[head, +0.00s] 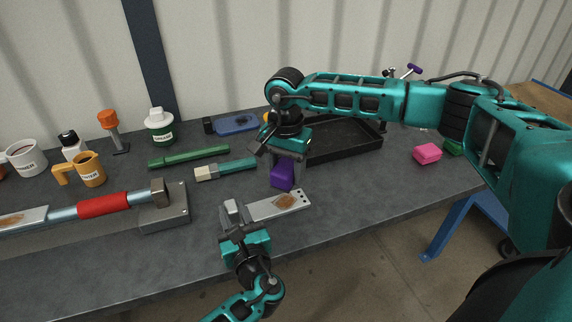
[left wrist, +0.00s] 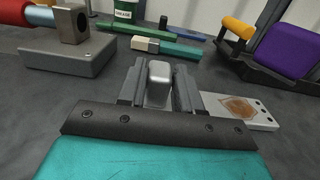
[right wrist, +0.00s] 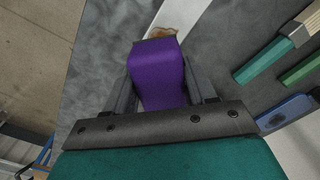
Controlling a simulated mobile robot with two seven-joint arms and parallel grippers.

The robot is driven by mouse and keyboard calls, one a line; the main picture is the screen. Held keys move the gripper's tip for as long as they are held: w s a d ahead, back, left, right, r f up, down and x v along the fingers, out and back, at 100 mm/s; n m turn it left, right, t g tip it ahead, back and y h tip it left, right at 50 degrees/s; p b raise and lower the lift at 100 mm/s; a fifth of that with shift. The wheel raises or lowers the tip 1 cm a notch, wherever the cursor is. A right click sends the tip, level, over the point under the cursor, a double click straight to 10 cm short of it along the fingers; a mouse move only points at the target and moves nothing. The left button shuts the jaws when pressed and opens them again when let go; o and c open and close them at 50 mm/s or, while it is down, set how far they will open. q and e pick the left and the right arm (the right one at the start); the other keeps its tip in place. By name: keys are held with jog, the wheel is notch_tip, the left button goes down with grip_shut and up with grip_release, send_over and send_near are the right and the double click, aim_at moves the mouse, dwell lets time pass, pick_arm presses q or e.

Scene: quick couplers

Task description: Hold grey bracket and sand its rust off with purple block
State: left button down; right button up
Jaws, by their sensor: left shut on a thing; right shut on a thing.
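The grey bracket (head: 275,206) lies near the table's front edge, its flat plate pointing right with a brown rust patch and small holes at the far end. My left gripper (head: 233,213) is shut on the bracket's upright end; the left wrist view shows that block (left wrist: 159,82) between the fingers and the rust patch (left wrist: 240,107) to the right. My right gripper (head: 287,163) is shut on the purple block (head: 282,175), which is above and behind the plate in the head view. In the right wrist view the block (right wrist: 158,75) partly covers the rust patch (right wrist: 178,34); contact cannot be told.
A black tray (head: 345,153) is behind my right gripper. A brush (head: 225,169) and a green bar (head: 190,156) lie to the left. A metal fixture (head: 165,212) with a red-gripped bar stands at left. A pink block (head: 427,153) lies at right.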

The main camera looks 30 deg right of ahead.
send_over(286, 201)
jog(key=shift+f, duration=2.55)
jog(key=o, duration=0.4)
jog(key=c, duration=0.5)
jog(key=shift+f, duration=0.75)
